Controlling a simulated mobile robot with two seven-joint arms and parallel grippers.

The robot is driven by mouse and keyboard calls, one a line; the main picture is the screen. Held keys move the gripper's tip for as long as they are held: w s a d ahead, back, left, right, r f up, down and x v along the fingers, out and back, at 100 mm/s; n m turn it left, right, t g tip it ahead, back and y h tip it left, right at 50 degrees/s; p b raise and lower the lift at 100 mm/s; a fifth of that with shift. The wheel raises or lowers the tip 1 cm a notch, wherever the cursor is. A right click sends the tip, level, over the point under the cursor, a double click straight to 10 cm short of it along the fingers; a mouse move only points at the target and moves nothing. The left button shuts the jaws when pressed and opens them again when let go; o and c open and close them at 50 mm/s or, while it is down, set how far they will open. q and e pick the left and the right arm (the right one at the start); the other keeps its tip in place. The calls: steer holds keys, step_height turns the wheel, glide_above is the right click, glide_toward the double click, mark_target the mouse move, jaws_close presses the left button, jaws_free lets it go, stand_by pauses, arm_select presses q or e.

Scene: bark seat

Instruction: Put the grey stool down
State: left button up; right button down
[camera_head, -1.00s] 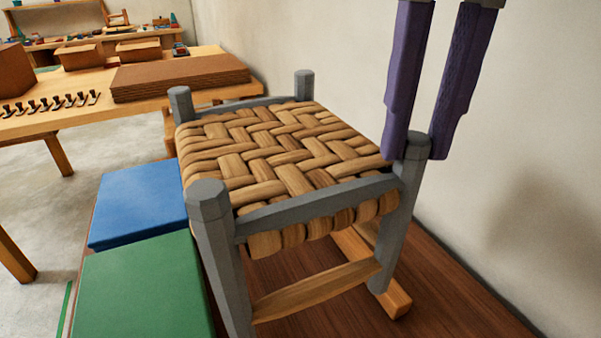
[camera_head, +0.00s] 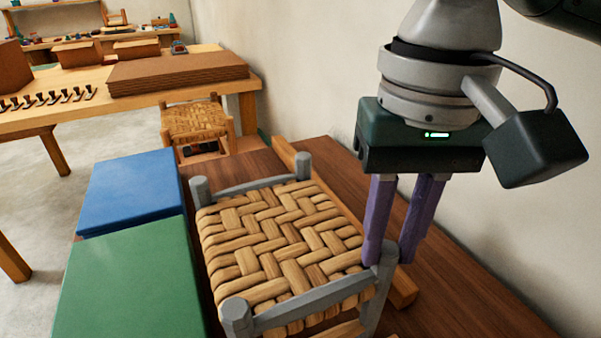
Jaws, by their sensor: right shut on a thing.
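The grey stool (camera_head: 285,243) has grey posts and rails and a woven, bark-coloured seat. It is upright at the lower middle of the head view, over the dark brown wooden surface (camera_head: 440,310). My right gripper (camera_head: 389,248) comes from above, with its purple fingers shut on the stool's right corner post. The lower legs are cut off by the picture edge or hidden, so I cannot tell whether they touch the surface. My left gripper is not in view.
A blue block (camera_head: 130,190) and a green block (camera_head: 130,280) lie left of the stool. A wooden strip (camera_head: 404,290) runs along the surface near the wall. A smaller woven stool (camera_head: 195,122) stands behind. A workbench (camera_head: 60,122) holds brown sheets (camera_head: 180,76).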

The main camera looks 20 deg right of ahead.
steer(key=c, duration=1.1)
jaws_free()
steer(key=shift+f, duration=0.1)
steer(key=o, duration=0.4)
